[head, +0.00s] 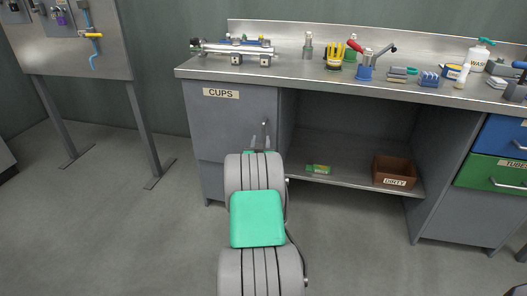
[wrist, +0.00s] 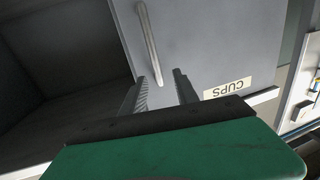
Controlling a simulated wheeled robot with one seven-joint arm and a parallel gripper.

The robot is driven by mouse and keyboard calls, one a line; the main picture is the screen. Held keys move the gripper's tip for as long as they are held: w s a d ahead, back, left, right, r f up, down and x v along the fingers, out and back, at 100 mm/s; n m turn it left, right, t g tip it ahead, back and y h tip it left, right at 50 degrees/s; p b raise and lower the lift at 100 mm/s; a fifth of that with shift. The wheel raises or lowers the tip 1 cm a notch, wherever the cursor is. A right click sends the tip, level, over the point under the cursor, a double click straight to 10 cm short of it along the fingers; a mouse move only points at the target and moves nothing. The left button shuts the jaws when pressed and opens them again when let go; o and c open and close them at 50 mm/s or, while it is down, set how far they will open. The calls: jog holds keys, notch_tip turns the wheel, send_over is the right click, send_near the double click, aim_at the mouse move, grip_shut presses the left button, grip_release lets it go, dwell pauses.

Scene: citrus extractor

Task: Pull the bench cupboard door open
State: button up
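The grey cupboard door (head: 222,125) carries a CUPS label and looks shut, at the left end of the bench. It fills the upper middle of the wrist view (wrist: 205,45). Its metal bar handle (wrist: 149,40) is near the door edge beside the open shelf bay. My gripper (wrist: 161,76) is open, with its two ridged fingers apart. In the wrist view the near end of the handle shows between the fingers; I cannot tell whether they touch it.
The open shelf bay (head: 345,165) right of the door holds a brown DIRTY box (head: 393,172) and a small green item (head: 319,169). The steel benchtop (head: 290,78) above carries several tools. A board on legs (head: 75,50) stands left.

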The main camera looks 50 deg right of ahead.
aim_at(264, 132)
jog(key=b+x, duration=0.1)
jog(key=x, duration=0.2)
jog(key=b+x, duration=0.1)
jog(key=x, duration=0.3)
jog(key=shift+s+d+f, duration=0.1)
jog(key=shift+s+d, duration=0.05)
jog(key=shift+d, duration=0.45)
jog(key=shift+c, duration=0.4)
grip_shut()
dwell(0.3)
